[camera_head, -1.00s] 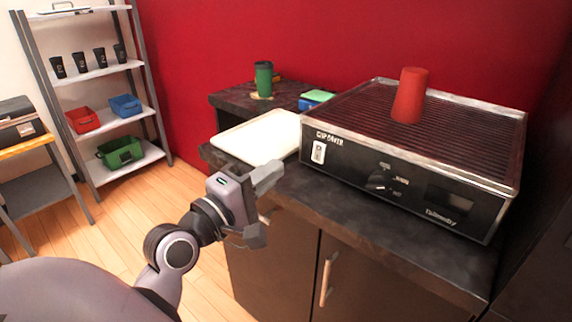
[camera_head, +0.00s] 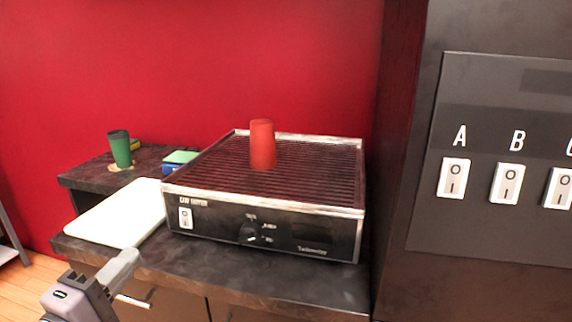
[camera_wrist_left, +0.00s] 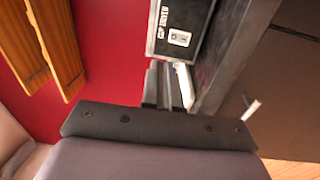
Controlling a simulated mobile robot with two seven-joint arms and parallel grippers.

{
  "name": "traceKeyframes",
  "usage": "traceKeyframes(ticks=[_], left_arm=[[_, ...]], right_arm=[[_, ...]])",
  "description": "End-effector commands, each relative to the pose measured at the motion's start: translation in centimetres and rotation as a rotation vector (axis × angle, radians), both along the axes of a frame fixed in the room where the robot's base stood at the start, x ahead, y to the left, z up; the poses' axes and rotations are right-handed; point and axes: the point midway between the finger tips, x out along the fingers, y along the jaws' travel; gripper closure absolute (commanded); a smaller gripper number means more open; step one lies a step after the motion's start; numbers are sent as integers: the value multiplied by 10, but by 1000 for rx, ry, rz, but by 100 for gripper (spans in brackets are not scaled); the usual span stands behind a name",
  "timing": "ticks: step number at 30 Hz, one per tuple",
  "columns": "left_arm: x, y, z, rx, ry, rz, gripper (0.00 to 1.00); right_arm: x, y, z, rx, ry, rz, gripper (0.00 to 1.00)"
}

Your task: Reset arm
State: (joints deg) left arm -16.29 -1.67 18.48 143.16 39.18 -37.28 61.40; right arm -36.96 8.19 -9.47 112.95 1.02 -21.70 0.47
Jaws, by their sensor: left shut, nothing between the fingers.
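My left gripper (camera_head: 122,270) is at the lower left of the head view, in front of the counter's front edge. Its fingers are shut and empty. In the left wrist view the closed fingers (camera_wrist_left: 168,85) point toward the counter and the black machine. My right gripper is in neither view.
A black cup dryer (camera_head: 275,225) with a ribbed top stands on the dark counter (camera_head: 200,275). A red cup (camera_head: 262,145) sits upside down on it. A white tray (camera_head: 115,215), a green cup (camera_head: 120,150) and a blue-green box (camera_head: 178,160) are left of it. A panel with lettered switches (camera_head: 508,183) is at right.

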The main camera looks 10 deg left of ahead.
Motion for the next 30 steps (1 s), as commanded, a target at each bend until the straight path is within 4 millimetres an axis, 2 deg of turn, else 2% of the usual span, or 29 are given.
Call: traceKeyframes(ticks=[2, 4, 8, 12, 16, 18, 21, 30], left_arm=[[4, -3, -17, 83, 48, 4, 100], [8, -9, -44, 217, 113, 2, 100], [2, -28, -116, 588, 258, -54, 100], [-29, -56, -193, 1018, 361, -206, 100], [-67, -78, -246, 1335, 380, -370, 100], [-84, -87, -264, 1453, 370, -443, 100], [-100, -94, -279, 1553, 355, -506, 100], [-105, -97, -284, 1591, 346, -528, 100]], right_arm=[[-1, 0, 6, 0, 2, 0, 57], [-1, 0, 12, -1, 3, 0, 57], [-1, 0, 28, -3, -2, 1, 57], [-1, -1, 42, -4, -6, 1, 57], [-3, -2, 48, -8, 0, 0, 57], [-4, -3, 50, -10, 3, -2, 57], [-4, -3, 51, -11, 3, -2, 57], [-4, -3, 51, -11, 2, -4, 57]])
